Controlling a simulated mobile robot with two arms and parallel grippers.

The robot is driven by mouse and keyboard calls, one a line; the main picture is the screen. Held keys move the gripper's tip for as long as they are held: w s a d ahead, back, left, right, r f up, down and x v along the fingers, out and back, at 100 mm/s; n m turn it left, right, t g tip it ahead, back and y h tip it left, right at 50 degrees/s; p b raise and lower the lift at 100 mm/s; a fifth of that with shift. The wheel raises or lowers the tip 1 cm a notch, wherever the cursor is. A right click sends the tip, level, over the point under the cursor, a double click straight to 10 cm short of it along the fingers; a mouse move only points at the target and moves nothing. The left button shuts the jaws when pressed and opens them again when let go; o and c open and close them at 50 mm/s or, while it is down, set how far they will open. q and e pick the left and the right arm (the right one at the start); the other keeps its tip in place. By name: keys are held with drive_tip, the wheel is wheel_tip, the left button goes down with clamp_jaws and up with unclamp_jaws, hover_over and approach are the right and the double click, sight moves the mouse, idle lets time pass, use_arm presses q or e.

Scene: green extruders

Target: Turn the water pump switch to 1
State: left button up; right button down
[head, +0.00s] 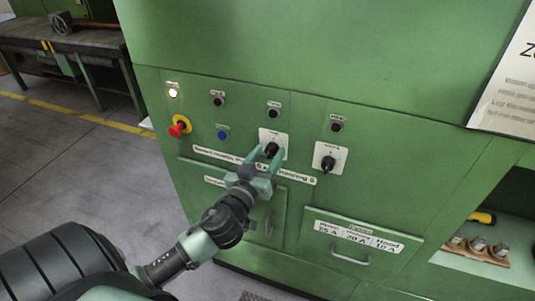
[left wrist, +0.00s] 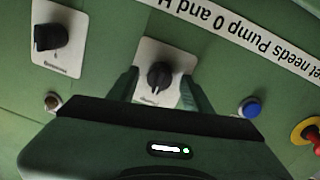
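Two black rotary switches on white plates sit on the green panel; their small labels are too blurred to read. My left gripper (head: 265,157) is at the left switch (head: 271,149). In the left wrist view, that switch's knob (left wrist: 159,76) lies between the two open fingers, with gaps on both sides. It appears roughly upright in that turned view. The right switch (head: 328,163) stands free; it shows at the upper left of the left wrist view (left wrist: 50,37). My right gripper is in neither view.
A red emergency knob (head: 178,128), a blue button (head: 222,134) and a lit white lamp (head: 173,93) are on the panel's left. Below are a door handle (head: 268,224) and a drawer handle (head: 350,258). An open shelf (head: 475,265) is at right.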

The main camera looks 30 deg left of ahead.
use_arm(q)
clamp_jaws()
drive_tip(key=shift+m, duration=0.4)
drive_tip(key=shift+m+p, duration=0.4)
drive_tip(key=shift+m, duration=0.6)
drive_tip(key=m+p, duration=0.1)
drive_tip(key=m, duration=0.2)
drive_tip(key=shift+r, duration=0.1)
drive_tip(key=m+p, duration=0.1)
drive_tip(key=m, duration=0.4)
drive_tip(key=shift+d+m+p, duration=0.15)
drive_tip(key=shift+m+p, duration=0.15)
drive_tip(key=shift+m, duration=0.1)
drive_tip(key=shift+g, duration=0.3)
drive_tip(key=shift+o, duration=1)
unclamp_jaws()
